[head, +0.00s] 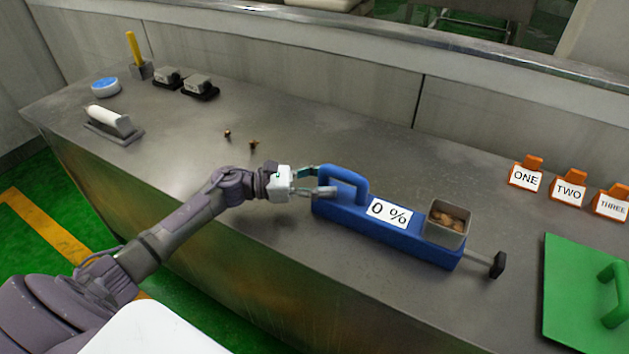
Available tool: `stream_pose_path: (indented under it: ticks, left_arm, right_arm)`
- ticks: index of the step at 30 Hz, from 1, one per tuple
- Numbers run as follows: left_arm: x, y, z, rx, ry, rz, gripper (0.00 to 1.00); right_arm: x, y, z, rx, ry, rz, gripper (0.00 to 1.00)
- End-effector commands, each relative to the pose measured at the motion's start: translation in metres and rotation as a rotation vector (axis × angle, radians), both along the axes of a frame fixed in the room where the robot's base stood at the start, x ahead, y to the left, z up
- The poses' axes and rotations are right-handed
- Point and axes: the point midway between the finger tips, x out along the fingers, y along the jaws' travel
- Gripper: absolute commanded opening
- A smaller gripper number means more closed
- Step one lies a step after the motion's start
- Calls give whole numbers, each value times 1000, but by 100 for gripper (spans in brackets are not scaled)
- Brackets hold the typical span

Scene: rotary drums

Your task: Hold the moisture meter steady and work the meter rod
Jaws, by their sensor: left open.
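The blue moisture meter (341,218) lies along the steel counter. The meter rod (481,260) sticks out of the right end and has a black knob (498,265). My left gripper (318,183) is open at the loop handle, its fingers beside the handle's left part. Whether they touch it cannot be told. My right gripper is not in view.
Orange signs ONE (525,177), TWO (569,190) and THREE (611,205) stand at the back right. A green board with a handle (577,297) lies at the right. Small brown bits (253,143) lie behind my gripper. A white roller-like tool (110,119) lies far left.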

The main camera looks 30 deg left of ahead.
Motion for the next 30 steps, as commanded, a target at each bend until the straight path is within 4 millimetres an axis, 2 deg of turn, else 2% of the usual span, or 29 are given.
stream_pose_path:
  ticks: [6,16,30]
  left_arm:
    - [0,0,0,0,0,1,54]
    - [0,0,0,1,1,1,0]
    - [0,1,-2,1,1,1,0]
  right_arm:
    - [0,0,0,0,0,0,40]
    - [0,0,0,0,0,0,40]
    - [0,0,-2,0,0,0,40]
